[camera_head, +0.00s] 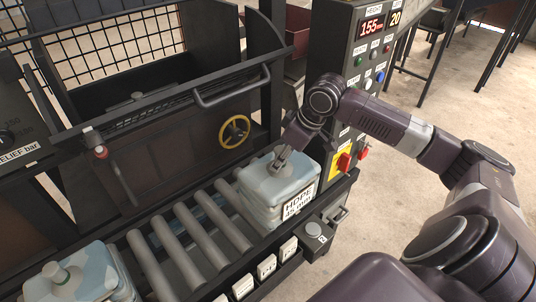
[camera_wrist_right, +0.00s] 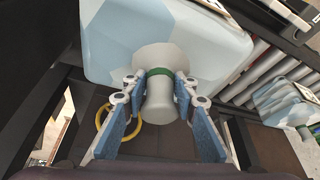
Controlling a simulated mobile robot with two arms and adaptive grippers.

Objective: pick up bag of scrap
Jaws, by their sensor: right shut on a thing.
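The bag of scrap (camera_head: 275,190) is a pale blue and white patched bag with a white label on its front, at the right end of the roller conveyor. In the head view I cannot tell whether it touches the rollers. My right gripper (camera_head: 283,155) reaches down onto its top. In the right wrist view the two blue-padded fingers of the gripper (camera_wrist_right: 160,97) stand on either side of the bag's grey neck with a green band (camera_wrist_right: 160,85), shut on it. The bag's body (camera_wrist_right: 120,50) spreads beyond the neck. My left gripper is not in view.
A second similar bag (camera_head: 95,285) sits at the conveyor's left end, with bare rollers (camera_head: 190,235) between. Behind is a dark machine with a yellow handwheel (camera_head: 234,131) and a grab bar (camera_head: 232,88). A control column (camera_head: 362,70) with a red switch (camera_head: 344,162) stands close to my right arm.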

